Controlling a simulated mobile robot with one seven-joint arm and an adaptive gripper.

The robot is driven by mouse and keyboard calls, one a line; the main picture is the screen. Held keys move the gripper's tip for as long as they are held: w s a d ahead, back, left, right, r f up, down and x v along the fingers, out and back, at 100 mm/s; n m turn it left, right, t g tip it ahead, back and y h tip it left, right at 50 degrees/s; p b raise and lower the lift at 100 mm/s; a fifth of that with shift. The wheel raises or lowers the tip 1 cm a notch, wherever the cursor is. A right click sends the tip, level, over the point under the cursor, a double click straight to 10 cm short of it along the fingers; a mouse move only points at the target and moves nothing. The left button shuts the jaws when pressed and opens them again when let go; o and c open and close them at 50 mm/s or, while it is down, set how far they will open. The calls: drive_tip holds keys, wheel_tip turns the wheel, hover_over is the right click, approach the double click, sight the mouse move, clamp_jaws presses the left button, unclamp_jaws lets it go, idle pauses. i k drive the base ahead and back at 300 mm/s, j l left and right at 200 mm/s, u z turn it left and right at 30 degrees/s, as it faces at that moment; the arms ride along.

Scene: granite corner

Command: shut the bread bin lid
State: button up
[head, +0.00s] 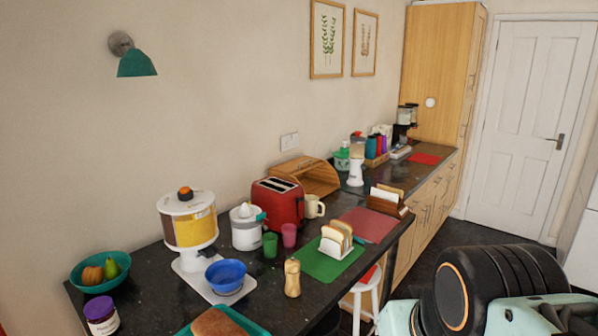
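The wooden bread bin (318,176) stands on the dark counter against the wall, behind the red toaster. Its curved side faces the room, and its front looks open onto a shaded inside. The toaster hides its lower left part. The lid's exact position is hard to tell at this size. My arm shows at the lower right, well in front of the counter and apart from the bread bin. My gripper's fingertips are not in view.
The red toaster (278,203), a cream mug (314,207) and a white blender (356,170) stand close around the bin. A green mat (318,265) with a toast rack and a red mat (370,224) lie nearer the front edge. A white stool (366,287) stands below.

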sight(301, 171)
drive_tip(key=i+l+u, duration=0.1)
drive_tip(key=i+l, duration=0.75)
drive_tip(key=i+l+u, duration=0.15)
drive_tip(key=i+l, duration=0.3)
drive_tip(key=i+l+u, duration=0.1)
drive_tip(key=i+l, duration=0.35)
drive_tip(key=i+l+u, duration=0.1)
drive_tip(key=i+l, duration=0.3)
drive_tip(key=l, duration=0.15)
drive_tip(key=i+l, duration=0.35)
drive_tip(key=l, duration=0.2)
drive_tip(key=k+l+u, duration=0.1)
drive_tip(key=l+u, duration=0.3)
drive_tip(key=l, duration=0.65)
drive_tip(key=k+l+u, duration=0.1)
drive_tip(key=i+j+z, duration=0.35)
drive_tip(key=i+j, duration=0.15)
